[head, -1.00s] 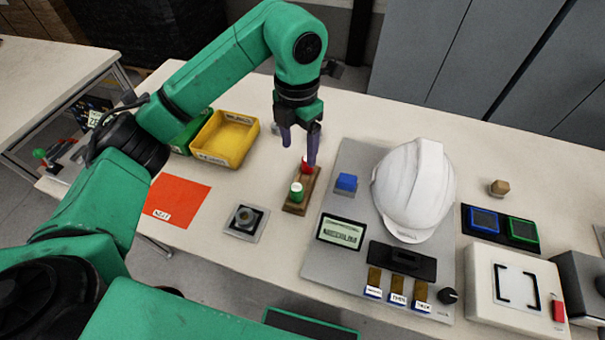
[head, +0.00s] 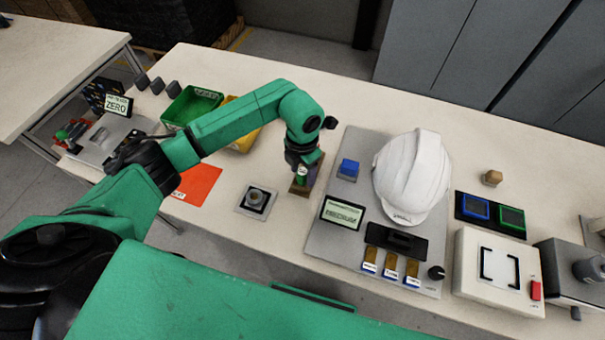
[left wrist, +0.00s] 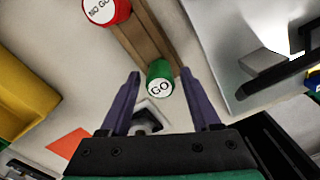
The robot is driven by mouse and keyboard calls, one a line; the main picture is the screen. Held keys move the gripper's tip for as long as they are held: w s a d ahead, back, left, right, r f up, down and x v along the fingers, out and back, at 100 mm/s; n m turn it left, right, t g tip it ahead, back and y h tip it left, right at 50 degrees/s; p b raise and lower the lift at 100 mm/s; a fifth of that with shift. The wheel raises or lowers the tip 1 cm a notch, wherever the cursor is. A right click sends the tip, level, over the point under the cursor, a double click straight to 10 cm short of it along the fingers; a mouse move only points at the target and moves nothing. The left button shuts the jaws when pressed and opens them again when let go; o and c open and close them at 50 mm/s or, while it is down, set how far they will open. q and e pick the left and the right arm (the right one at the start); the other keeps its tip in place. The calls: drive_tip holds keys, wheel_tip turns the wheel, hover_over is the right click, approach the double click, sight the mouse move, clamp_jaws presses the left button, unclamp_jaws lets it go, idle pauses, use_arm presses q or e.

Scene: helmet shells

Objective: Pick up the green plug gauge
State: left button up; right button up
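The green plug gauge (head: 301,173), with a white cap, stands at the near end of a small brown wooden holder (head: 303,189). In the left wrist view the green plug (left wrist: 160,82) reads "GO" and sits between the fingers of my left gripper (left wrist: 160,74). The fingers are open, with a gap on each side of it. In the head view my left gripper (head: 302,160) is over the holder, its fingers mostly hidden. The red "NO GO" plug (left wrist: 106,10) shows at the holder's other end in the left wrist view; my arm hides it in the head view. My right gripper is not in view.
Right of the holder is a grey panel (head: 320,255) with a white helmet shell (head: 412,175) and a blue block (head: 348,168). A small square fixture (head: 256,198) lies to the left. Green (head: 192,104) and yellow (head: 246,140) bins and a red sheet (head: 200,184) lie farther left.

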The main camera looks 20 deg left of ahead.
use_arm(q)
clamp_jaws()
